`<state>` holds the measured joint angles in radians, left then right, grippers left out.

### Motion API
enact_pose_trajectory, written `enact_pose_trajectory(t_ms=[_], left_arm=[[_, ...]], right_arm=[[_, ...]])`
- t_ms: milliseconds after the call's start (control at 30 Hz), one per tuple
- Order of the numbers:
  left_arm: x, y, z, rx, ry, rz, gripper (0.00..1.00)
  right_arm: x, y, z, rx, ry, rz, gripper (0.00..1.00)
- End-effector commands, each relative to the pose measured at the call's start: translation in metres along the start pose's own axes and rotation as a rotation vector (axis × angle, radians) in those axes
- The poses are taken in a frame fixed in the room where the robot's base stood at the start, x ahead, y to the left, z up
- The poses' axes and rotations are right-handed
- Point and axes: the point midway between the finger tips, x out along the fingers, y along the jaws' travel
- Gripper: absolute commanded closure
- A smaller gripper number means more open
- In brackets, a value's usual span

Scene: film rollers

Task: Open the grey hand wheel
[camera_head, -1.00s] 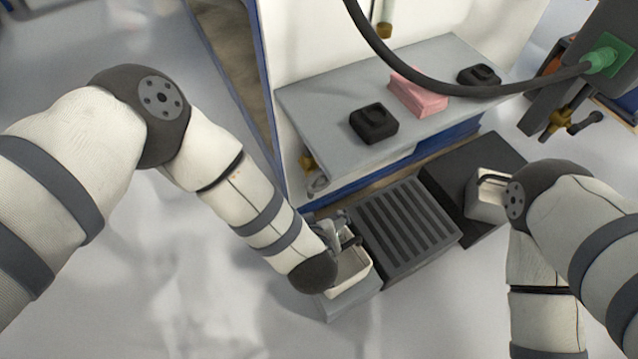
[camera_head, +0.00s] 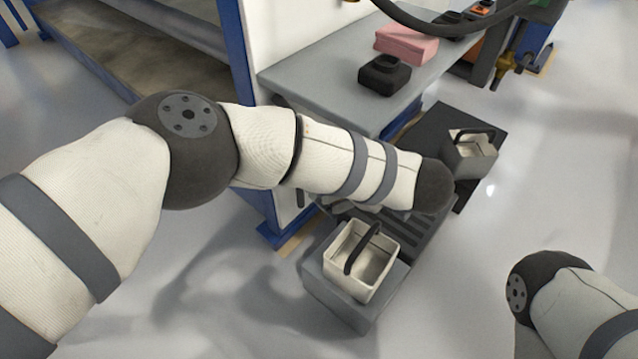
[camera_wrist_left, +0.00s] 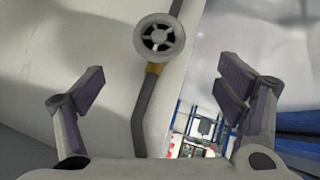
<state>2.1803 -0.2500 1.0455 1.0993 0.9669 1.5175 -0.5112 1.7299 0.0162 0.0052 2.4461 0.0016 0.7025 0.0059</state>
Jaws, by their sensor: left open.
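The grey hand wheel (camera_wrist_left: 160,38) shows in the left wrist view, near the top middle. It is round with spokes, and sits by a grey pipe (camera_wrist_left: 144,105) with a brass-coloured fitting (camera_wrist_left: 154,68) against a pale panel. My left gripper (camera_wrist_left: 158,75) is open and empty, its two fingers spread to either side below the wheel, apart from it. In the head view my left arm reaches across in front of the machine and hides most of its own gripper. I cannot make out the hand wheel in the head view. My right gripper is out of view.
A grey shelf (camera_head: 310,85) holds black blocks (camera_head: 384,75) and a pink block (camera_head: 406,44). Below stand a white handled bin (camera_head: 345,262) and another bin (camera_head: 470,157) on a dark platform (camera_head: 440,122). A black hose (camera_head: 440,22) hangs above. Floor is clear at front.

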Motion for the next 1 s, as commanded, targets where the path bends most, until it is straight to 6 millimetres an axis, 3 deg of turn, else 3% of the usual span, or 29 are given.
enact_pose_trajectory(t_ms=[300,500,867,1000], left_arm=[[0.077,-0.003,0.005,-0.001,-0.001,-0.005,0.14],[0.111,-0.002,0.003,0.001,-0.002,-0.001,0.14],[0.118,0.0,-0.001,0.0,0.0,0.002,0.14],[0.118,0.0,-0.001,0.0,0.0,0.002,0.43]], right_arm=[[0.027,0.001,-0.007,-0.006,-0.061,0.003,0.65],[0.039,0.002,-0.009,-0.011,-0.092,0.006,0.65],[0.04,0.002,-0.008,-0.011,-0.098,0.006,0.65],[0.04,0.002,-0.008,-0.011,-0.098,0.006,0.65]])
